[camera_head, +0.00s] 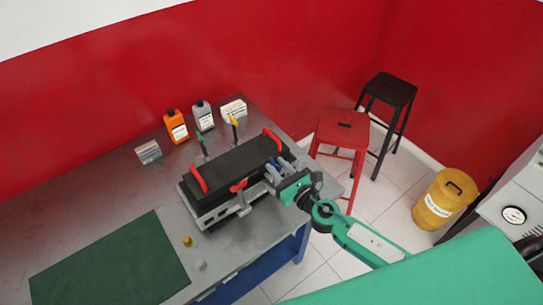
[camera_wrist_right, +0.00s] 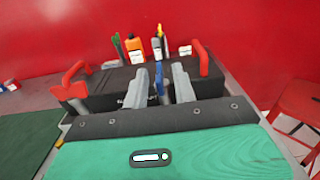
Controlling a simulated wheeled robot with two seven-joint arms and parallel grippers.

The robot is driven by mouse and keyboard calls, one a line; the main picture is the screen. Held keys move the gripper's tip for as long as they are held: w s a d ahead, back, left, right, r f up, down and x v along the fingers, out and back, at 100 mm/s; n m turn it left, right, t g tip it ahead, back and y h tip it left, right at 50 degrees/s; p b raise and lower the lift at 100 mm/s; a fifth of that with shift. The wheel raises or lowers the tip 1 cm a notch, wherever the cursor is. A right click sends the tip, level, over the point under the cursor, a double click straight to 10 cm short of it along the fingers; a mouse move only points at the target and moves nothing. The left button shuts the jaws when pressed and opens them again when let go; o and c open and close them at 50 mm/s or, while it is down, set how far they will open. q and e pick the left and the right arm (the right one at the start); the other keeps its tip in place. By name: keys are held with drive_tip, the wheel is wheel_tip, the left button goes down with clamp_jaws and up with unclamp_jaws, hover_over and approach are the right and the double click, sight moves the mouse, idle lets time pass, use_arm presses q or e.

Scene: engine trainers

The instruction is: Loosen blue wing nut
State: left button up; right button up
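The blue wing nut (camera_wrist_right: 159,84) stands upright on the near side of the black engine trainer block, in the right wrist view. It also shows small in the head view (camera_head: 272,162). My right gripper (camera_wrist_right: 160,80) is open, with one grey finger on each side of the blue wing nut and narrow gaps visible. In the head view my right gripper (camera_head: 276,172) reaches in from the lower right at the block's right end. The fingers partly hide the nut's lower part. The engine trainer (camera_head: 235,172) sits on the metal bench. My left gripper is not in view.
A red wing nut (camera_head: 239,186) and red handles (camera_head: 198,179) are on the trainer. Green (camera_head: 201,144) and yellow (camera_head: 234,122) ones stand at its far side. Bottles (camera_head: 176,126) and boxes stand behind. A green mat (camera_head: 110,265) lies at left. Red stool (camera_head: 340,130) stands at right.

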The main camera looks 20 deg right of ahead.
sight(270, 159)
drive_tip(key=shift+x, duration=1.75)
clamp_jaws()
